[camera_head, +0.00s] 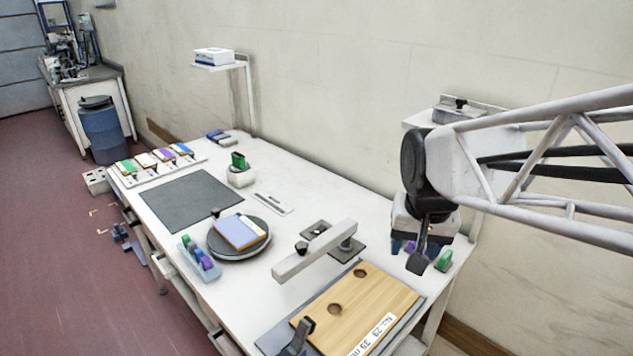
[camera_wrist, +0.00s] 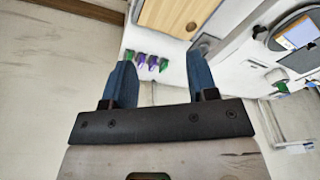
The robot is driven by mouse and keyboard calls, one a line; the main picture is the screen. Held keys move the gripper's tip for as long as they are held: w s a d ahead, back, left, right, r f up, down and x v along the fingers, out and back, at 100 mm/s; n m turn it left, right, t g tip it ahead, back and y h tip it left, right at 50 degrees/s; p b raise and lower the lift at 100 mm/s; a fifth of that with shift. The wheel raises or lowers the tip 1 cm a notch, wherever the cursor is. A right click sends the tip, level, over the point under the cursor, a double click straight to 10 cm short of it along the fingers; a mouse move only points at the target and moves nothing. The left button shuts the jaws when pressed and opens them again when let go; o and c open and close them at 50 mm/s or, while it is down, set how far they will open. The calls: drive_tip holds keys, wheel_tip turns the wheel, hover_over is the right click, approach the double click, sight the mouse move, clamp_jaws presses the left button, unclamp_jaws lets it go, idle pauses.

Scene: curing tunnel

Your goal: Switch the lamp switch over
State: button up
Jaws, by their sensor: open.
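I cannot tell for sure which part is the lamp switch. A pale lamp-like bar (camera_head: 315,250) on a post stands mid-table, with a small black knob (camera_head: 302,248) near it. A grey box with a black lever-like part (camera_head: 460,104) sits on the right wall shelf, behind my arm. My gripper (camera_head: 420,262) hangs over the right end of the table, beyond the wooden board (camera_head: 375,296). In the wrist view my gripper (camera_wrist: 162,80) has its two blue fingers wide apart, with nothing between them. It touches no switch that I can see.
Green and purple pieces (camera_wrist: 147,62) stand near my fingers. A dark turntable (camera_head: 240,252) bears a blue-topped board. A purple-and-blue rack (camera_head: 199,259), a dark mat (camera_head: 190,198) and a green-topped block (camera_head: 239,172) lie farther left. The upper left shelf holds a white box (camera_head: 214,57).

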drive_tip(key=w+a+f+m, duration=0.1)
drive_tip(key=w+a+f, duration=0.2)
drive_tip(key=w, duration=0.6)
drive_tip(key=w+a+f+m+g, duration=0.1)
drive_tip(key=w+a+f, duration=0.3)
drive_tip(key=w, duration=0.6)
drive_tip(key=w+a+f+m, duration=0.3)
drive_tip(key=w+a, duration=0.1)
drive_tip(key=w, duration=0.6)
drive_tip(key=shift+f, duration=0.2)
drive_tip(key=m+g, duration=0.1)
drive_tip(key=m, duration=0.1)
approach(316, 232)
drive_tip(key=shift+w+f, duration=0.1)
drive_tip(key=shift+f, duration=0.1)
drive_tip(key=shift+f, duration=3.8)
